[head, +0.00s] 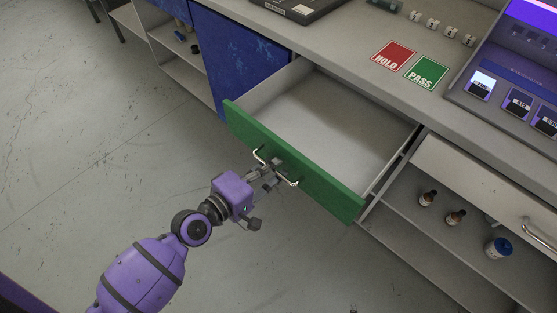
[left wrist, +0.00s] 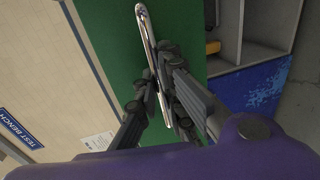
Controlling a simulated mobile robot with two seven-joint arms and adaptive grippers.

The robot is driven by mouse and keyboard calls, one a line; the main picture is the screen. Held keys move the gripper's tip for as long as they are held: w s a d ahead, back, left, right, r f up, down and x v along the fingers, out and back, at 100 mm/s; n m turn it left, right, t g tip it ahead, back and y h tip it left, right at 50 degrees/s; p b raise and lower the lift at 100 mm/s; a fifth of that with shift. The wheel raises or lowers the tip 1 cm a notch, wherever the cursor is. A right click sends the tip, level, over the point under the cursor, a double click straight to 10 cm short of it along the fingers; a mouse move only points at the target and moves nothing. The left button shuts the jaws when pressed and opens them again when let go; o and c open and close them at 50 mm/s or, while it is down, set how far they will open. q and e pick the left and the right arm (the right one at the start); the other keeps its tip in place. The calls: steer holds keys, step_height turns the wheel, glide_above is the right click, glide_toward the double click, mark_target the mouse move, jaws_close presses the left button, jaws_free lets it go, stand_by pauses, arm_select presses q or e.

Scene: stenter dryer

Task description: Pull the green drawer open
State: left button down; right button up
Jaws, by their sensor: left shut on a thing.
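The green drawer (head: 325,186) stands pulled out from the bench, and its empty light-grey inside shows in the head view. Its metal bar handle (head: 292,182) is on the front panel. My left gripper (head: 270,174) is shut on the handle near its middle. In the left wrist view, the fingers (left wrist: 160,88) close around the bright handle (left wrist: 147,35) in front of the green panel (left wrist: 115,50). My right gripper is in neither view.
The worktop carries a red HOLD card (head: 393,57) and a green PASS card (head: 426,73). A control panel (head: 510,90) is at the right. Open shelves below hold small brown bottles (head: 428,198) and a blue-and-white jar (head: 497,247). The floor (head: 110,150) left of the drawer is clear.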

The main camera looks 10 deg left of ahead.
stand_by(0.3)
arm_select(q)
steer(key=c, duration=2.2)
jaws_free()
steer(key=shift+o, duration=0.4)
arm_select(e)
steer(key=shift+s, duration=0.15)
arm_select(q)
steer(key=shift+s+a, duration=0.1)
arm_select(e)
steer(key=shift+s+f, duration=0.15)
arm_select(q)
steer(key=v, duration=1.2)
